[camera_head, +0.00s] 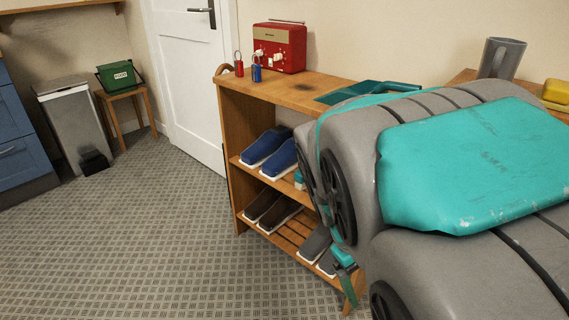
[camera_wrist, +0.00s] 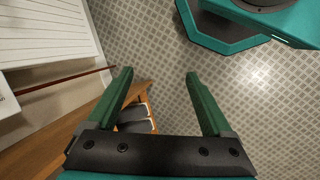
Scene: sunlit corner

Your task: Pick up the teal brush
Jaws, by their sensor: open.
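A small teal block with a paler underside, which looks like the teal brush (camera_head: 299,176), sits on the middle shelf of the wooden shoe rack (camera_head: 228,150), right of the blue shoes. My grey and teal arm hides part of it. I cannot make it out in the wrist view. My gripper (camera_wrist: 158,73) is open, its two green fingers well apart with only floor between the tips. It hangs in front of the rack, apart from the brush.
Blue shoes (camera_head: 266,146) share the middle shelf; brown shoes (camera_head: 272,210) and grey shoes stand below. A red radio (camera_head: 280,46), padlocks and a teal tray (camera_head: 345,96) are on top. A grey mug (camera_head: 501,58) stands far right. Open floor (camera_head: 150,240) lies left.

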